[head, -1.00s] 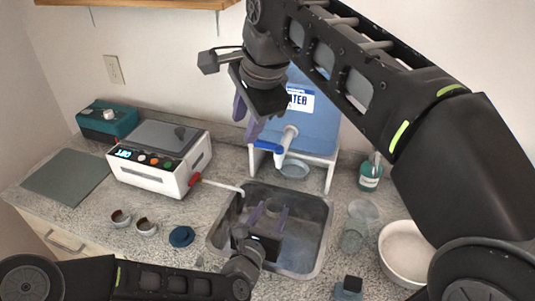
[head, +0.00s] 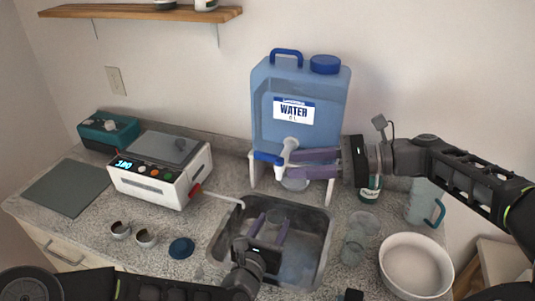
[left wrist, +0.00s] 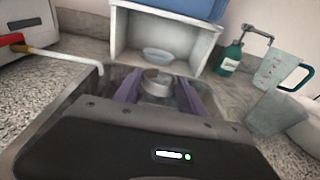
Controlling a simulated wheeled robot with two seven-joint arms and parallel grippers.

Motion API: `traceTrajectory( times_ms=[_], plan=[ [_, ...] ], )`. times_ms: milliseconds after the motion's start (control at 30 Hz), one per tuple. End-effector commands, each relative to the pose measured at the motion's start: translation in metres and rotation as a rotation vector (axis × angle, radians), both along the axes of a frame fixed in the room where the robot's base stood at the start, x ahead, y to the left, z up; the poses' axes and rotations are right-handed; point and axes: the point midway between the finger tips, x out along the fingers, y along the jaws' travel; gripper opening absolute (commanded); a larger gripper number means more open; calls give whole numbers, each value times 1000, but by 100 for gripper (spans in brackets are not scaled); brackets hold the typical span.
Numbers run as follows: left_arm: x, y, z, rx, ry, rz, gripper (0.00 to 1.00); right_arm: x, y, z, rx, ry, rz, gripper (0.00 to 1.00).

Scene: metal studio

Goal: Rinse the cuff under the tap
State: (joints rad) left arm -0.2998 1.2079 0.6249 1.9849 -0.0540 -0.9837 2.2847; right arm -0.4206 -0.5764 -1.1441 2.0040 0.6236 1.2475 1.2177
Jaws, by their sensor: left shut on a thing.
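The blue water container (head: 300,90) stands on a white stand with a white tap (head: 289,147) and blue lever (head: 267,157) at its front. My left gripper (head: 270,225) is low inside the sink (head: 318,250), left of its middle. It is shut on the small metallic cuff (left wrist: 157,84), which shows between the purple fingers in the left wrist view. In the head view the cuff is small and hard to make out. My right gripper (head: 292,163) reaches in from the right, its two purple fingers apart at the tap. I cannot tell whether they touch it.
A white machine (head: 160,170) with a red-handled spout (head: 220,194) reaches over the sink's left edge. Two similar cuffs (head: 120,229) (head: 146,238) and a blue disc (head: 181,248) lie left of the sink. A glass (head: 353,247), jug (head: 422,203) and white bowl (head: 415,264) stand right.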

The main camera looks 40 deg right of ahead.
Motion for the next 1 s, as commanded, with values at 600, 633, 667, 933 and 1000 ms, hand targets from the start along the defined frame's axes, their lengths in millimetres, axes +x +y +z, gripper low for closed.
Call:
traceTrajectory(
  times_ms=[600,633,667,933,1000],
  plan=[
    [0,0,0,0,0,0,8,-4,-47,-25,188,-109,-202,33],
    [0,0,0,0,0,0,8,-4,-47,-25,188,-109,-201,33],
    [0,0,0,0,0,0,8,-4,-47,-25,188,-109,-201,33],
    [0,0,0,0,0,0,8,8,-38,-25,187,-109,-198,33],
    [0,0,0,0,0,0,8,16,-32,-25,188,-109,-196,33]
  ],
)
